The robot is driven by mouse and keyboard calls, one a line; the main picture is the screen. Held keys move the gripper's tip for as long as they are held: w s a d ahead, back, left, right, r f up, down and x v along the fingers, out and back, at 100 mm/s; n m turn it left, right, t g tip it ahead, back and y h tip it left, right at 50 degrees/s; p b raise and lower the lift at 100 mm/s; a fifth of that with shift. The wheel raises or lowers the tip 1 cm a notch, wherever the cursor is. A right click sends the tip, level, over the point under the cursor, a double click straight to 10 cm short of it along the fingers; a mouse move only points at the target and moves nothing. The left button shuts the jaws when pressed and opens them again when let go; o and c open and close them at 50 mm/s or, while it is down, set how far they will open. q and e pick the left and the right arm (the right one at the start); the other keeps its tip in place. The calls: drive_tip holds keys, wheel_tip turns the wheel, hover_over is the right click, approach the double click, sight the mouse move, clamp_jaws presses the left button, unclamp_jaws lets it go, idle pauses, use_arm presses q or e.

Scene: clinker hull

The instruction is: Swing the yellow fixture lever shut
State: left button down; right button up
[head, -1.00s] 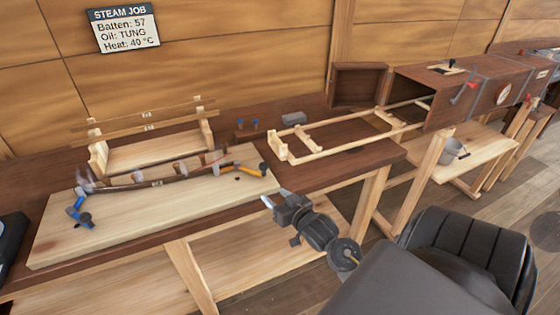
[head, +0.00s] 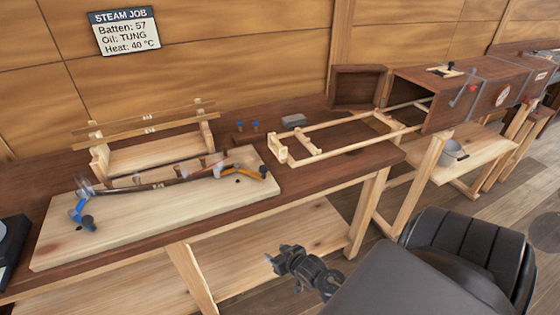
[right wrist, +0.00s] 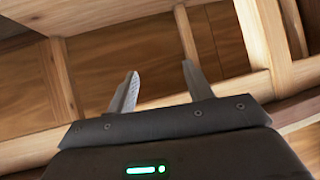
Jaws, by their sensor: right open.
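The yellow fixture lever (head: 262,168) is at the right end of the pale board (head: 110,232) on the bench. A dark curved batten (head: 165,184) runs along the board between it and the blue fixture lever (head: 76,208) at the left end. The picture is too small to tell how far the yellow lever is swung. My right gripper (head: 271,258) is open and empty, below and in front of the bench's front edge, apart from the lever. In the right wrist view its two fingers (right wrist: 160,82) stand apart with only woodwork beyond. My left gripper is out of view.
A wooden rack with slats (head: 150,158) stands behind the board. A pale frame (head: 340,142) leads to the open brown steam box (head: 410,95). A grey block (head: 294,121) lies behind the frame. A bucket (head: 453,150) stands on the lower shelf at right.

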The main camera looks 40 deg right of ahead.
drive_tip(key=s+a+f+g, duration=0.1)
drive_tip(key=s+a+f, duration=0.1)
drive_tip(key=f, duration=0.4)
drive_tip(key=shift+s+f+n+g, duration=0.3)
drive_tip(key=shift+s+f, duration=0.05)
drive_tip(key=shift+s, duration=0.4)
